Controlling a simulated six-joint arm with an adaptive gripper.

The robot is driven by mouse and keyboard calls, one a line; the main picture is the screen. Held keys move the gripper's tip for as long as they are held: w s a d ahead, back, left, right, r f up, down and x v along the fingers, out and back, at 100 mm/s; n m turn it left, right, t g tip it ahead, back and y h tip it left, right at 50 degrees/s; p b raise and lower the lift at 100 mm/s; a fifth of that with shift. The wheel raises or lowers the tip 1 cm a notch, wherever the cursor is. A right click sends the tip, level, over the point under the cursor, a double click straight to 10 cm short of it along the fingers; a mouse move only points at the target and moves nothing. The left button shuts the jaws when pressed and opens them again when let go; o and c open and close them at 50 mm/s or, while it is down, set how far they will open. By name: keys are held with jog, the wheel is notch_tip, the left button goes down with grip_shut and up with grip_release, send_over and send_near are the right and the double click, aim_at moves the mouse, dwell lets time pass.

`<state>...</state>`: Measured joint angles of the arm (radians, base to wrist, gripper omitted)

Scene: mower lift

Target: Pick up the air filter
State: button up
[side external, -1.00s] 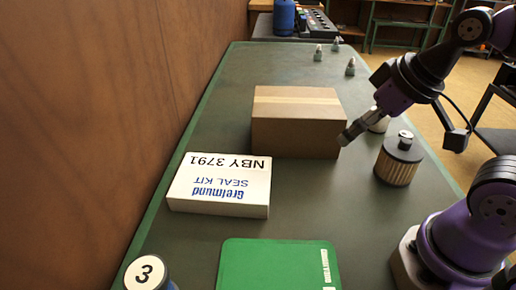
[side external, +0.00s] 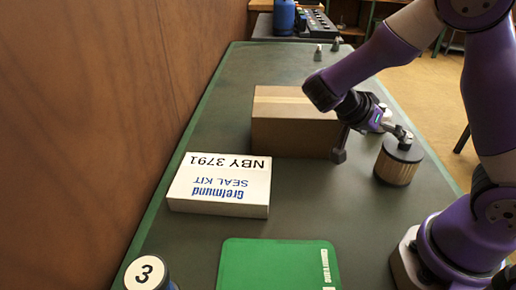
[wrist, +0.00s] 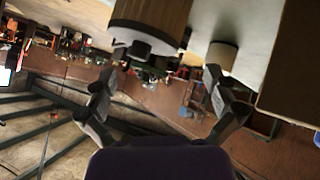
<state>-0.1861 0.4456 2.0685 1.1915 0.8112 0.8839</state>
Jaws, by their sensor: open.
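The air filter (side external: 397,167) stands upright at the right edge of the green bench, a tan pleated cylinder with a black cap and a knob on top. In the wrist view, the air filter (wrist: 150,16) is upside down at the top, cut off by the frame edge. My gripper (side external: 371,146) is open and empty, left of and close to the filter's top. One finger is near the carton, and the other appears near the filter's cap; contact cannot be told. Both fingers also show in the wrist view (wrist: 163,98), below the filter in the picture.
A brown carton (side external: 296,125) stands left of my gripper. A paler cylinder (wrist: 221,57) is near the filter, mostly hidden in the side view. Open bench lies behind the carton.

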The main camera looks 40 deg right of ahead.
jog(key=s+d+f+m, duration=0.1)
jog(key=d, duration=0.1)
jog(key=s+d+f+g+h, duration=0.1)
jog(key=d, duration=0.1)
jog(key=s+d+f+m, duration=0.1)
jog(key=s+d, duration=0.1)
jog(key=d, duration=0.1)
jog(key=shift+f+m+g+h, duration=0.25)
jog(key=shift+m+g+h, duration=0.05)
jog(key=shift+h, duration=0.1)
jog(key=shift+a, duration=0.1)
jog(key=c, duration=1)
jog(key=shift+o, duration=0.2)
